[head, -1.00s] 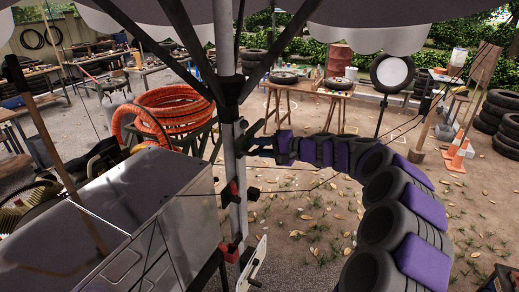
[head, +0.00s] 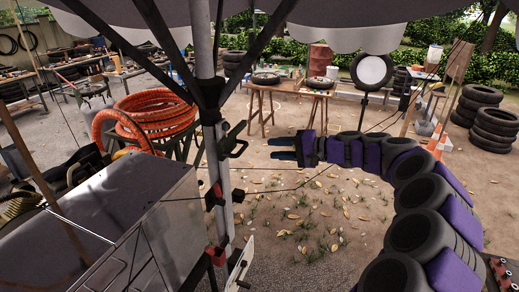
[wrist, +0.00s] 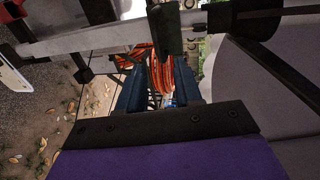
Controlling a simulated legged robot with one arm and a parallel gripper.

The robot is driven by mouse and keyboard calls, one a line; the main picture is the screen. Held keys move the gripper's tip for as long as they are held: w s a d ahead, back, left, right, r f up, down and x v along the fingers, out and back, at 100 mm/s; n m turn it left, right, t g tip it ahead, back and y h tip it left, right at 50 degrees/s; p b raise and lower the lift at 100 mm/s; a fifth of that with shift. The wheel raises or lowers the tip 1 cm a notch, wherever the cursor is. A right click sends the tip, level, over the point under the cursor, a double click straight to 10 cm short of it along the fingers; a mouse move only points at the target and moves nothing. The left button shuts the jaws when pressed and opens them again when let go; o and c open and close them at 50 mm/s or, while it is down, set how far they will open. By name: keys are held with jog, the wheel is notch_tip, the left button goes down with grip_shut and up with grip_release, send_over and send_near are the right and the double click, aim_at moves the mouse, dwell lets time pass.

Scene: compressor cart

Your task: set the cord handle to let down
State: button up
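The black handle (head: 236,140) sits on the right side of the upright metal pole (head: 212,150), tilted up to the right; I take it as the cord handle. In the wrist view a dark upright piece on the pole, probably this handle (wrist: 166,28), shows ahead, between the lines of my fingers. My gripper (head: 284,149) is to the right of the handle, at about its height, with a clear gap. It also shows in the wrist view (wrist: 158,88), where its two blue fingers are apart with nothing held between them.
A metal cart box (head: 150,215) stands left of the pole, with a coiled orange hose (head: 150,118) behind. Canopy struts spread above. Ground right of the pole is open, with scattered leaves.

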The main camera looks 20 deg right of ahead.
jog(key=v, duration=0.5)
jog(key=shift+s+d, duration=0.2)
jog(key=shift+d, duration=0.1)
jog(key=s+a+f+n+g+h+b, duration=0.2)
jog(key=s+a+f+n+g, duration=0.15)
jog(key=s+a, duration=0.7)
jog(key=s+a+f+n+g+h+b, duration=0.25)
jog(key=s+a+f+g, duration=0.2)
jog(key=s+a, duration=0.6)
jog(key=s+d+f+g+h+b, duration=0.1)
jog(key=s+d+f+h, duration=0.1)
jog(key=s+f, duration=0.3)
jog(key=s+d+f+g+h+b, duration=0.1)
jog(key=s+d+f+h, duration=0.1)
jog(key=s, duration=0.7)
jog(key=s+d+f+n+g+h+b, duration=0.1)
jog(key=s+d+f+h, duration=0.2)
jog(key=s+f, duration=0.4)
jog(key=shift+s+f+h, duration=0.35)
jog(key=shift+h, duration=0.2)
jog(key=shift+c, duration=0.3)
